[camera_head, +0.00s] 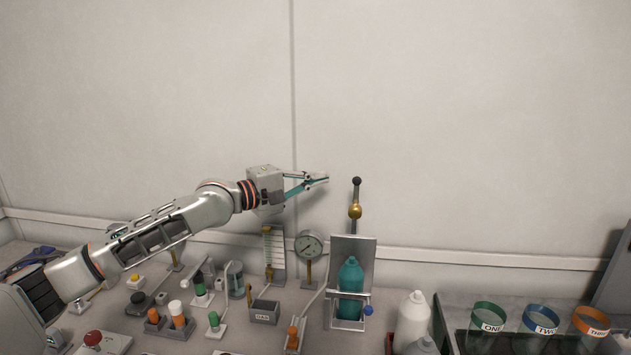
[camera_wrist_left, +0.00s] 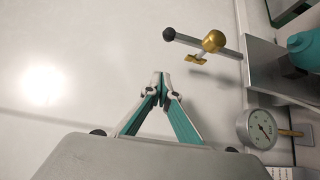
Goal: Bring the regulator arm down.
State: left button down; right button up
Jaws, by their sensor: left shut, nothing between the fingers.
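The regulator arm (camera_head: 355,223) stands upright above a grey metal back plate (camera_head: 367,253). It is a thin rod with a black ball (camera_head: 357,181) on top and a brass piece (camera_head: 355,211) below it. In the left wrist view the rod (camera_wrist_left: 191,41) lies across the upper right, with its black ball (camera_wrist_left: 169,34) and brass piece (camera_wrist_left: 213,42). My left gripper (camera_head: 326,179) is shut and empty, at about ball height in the picture and left of it. Its closed fingertips (camera_wrist_left: 161,85) show apart from the rod. My right gripper is out of view.
A teal bottle (camera_head: 351,275) stands before the back plate. A round gauge (camera_head: 309,244) and several small testers crowd the bench to its left. A white bottle (camera_head: 411,316) and a dark crate (camera_head: 447,322) with labelled cups are at right. The wall above is bare.

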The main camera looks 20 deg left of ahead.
aim_at(355, 208)
pick_arm(q)
jog(key=x, duration=0.6)
jog(key=shift+f+b, duration=0.2)
jog(key=shift+b, duration=0.15)
jog(key=shift+s+d+r+p, duration=0.1)
jog(key=shift+s+d+p, duration=0.3)
jog(key=shift+s+d, duration=0.95)
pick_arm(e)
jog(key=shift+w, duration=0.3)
pick_arm(q)
jog(key=shift+w, duration=0.1)
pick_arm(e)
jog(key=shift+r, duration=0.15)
